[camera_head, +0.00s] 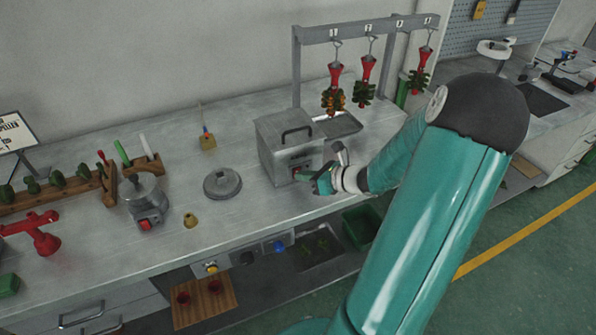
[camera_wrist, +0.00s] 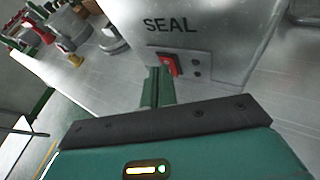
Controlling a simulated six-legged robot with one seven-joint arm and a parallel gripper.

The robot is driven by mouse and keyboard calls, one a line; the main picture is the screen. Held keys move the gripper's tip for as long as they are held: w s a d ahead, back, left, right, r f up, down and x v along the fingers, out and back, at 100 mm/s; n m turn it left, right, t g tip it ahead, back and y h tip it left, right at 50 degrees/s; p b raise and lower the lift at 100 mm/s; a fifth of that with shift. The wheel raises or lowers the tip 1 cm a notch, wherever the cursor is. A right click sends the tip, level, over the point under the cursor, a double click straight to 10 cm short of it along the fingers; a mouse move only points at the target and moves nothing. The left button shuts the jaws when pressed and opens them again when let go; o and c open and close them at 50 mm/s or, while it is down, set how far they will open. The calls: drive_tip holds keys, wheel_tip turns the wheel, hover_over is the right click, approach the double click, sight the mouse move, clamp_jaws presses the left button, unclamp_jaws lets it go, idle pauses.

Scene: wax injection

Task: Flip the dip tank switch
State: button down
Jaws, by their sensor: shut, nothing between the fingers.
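The dip tank is a grey metal box (camera_head: 285,147) with a dark handle on its lid, standing on the bench in the head view. In the wrist view its front panel (camera_wrist: 215,35) reads SEAL. A red rocker switch (camera_wrist: 168,64) sits on a plate low on that panel, with two small dark dots to its right. My gripper (camera_head: 303,177) is in front of the panel at switch height. In the wrist view my green fingers (camera_wrist: 157,82) are closed together, empty, with tips just left of and below the switch. I cannot tell whether they touch it.
A rack (camera_head: 360,30) with hanging red and green wax trees stands behind, above a metal tray (camera_head: 340,124). A round grey lidded dish (camera_head: 222,183) and a pot with a red switch (camera_head: 147,205) stand to the left.

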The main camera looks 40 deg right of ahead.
drive_tip(key=shift+s, duration=0.15)
drive_tip(key=shift+s+a+f, duration=0.1)
drive_tip(key=shift+s+a, duration=0.1)
drive_tip(key=shift+s, duration=0.35)
drive_tip(key=shift+s, duration=0.1)
drive_tip(key=shift+s+a+f, duration=0.1)
drive_tip(key=shift+s+a, duration=0.15)
drive_tip(key=shift+s, duration=0.5)
drive_tip(key=shift+s+a+f, duration=0.1)
drive_tip(key=shift+s+a, duration=0.15)
drive_tip(key=shift+s, duration=0.5)
drive_tip(key=shift+s+a+f, duration=0.1)
drive_tip(key=shift+s+a, duration=0.15)
drive_tip(key=shift+s, duration=0.5)
